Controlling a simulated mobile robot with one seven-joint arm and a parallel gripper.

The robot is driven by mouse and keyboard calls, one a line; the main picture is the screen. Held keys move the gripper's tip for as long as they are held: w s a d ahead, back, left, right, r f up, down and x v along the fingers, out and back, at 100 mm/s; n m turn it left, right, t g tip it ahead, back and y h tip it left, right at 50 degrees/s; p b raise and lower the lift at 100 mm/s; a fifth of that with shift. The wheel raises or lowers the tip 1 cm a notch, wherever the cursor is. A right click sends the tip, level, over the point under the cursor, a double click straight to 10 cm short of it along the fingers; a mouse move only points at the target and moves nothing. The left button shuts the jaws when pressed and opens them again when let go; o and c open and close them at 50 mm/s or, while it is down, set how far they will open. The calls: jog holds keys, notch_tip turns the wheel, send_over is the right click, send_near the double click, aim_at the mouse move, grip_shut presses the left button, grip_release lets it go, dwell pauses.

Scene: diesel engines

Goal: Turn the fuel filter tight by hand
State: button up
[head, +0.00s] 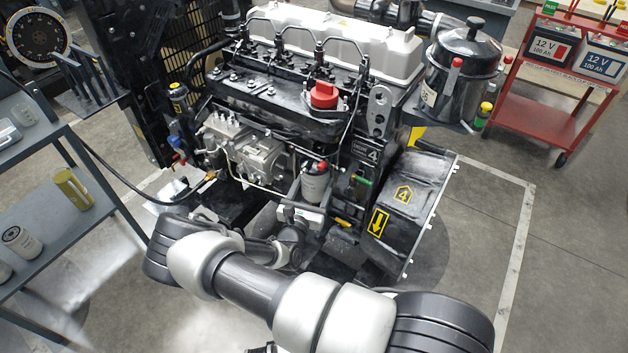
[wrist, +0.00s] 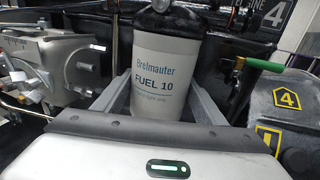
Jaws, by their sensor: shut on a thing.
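The fuel filter (head: 315,187) is a white canister with a dark top band, upright on the near side of the engine below the red cap. In the wrist view the filter (wrist: 163,78) fills the upper middle, with "FUEL 10" on its label. My gripper (wrist: 157,82) has one grey finger on each side of the canister and is shut on it. The filter's lower end is hidden behind my gripper's body in the wrist view.
The injection pump (head: 262,155) is close left of the filter. A green-handled lever (wrist: 258,65) and a black box marked 4 (head: 408,205) are to the right. A shelf (head: 50,225) with other filters stands at left, a red battery cart (head: 535,125) at right.

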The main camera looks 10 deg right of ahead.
aim_at(311, 192)
jog(key=shift+w+r, duration=0.1)
jog(key=shift+r, duration=0.1)
jog(key=o, duration=1.7)
jog(key=shift+f, duration=0.2)
jog(key=shift+c, duration=0.3)
jog(key=shift+s, duration=0.2)
jog(key=shift+p+v, duration=0.8)
jog(key=shift+v, duration=1.65)
jog(key=shift+w+b, duration=0.1)
jog(key=shift+b, duration=0.25)
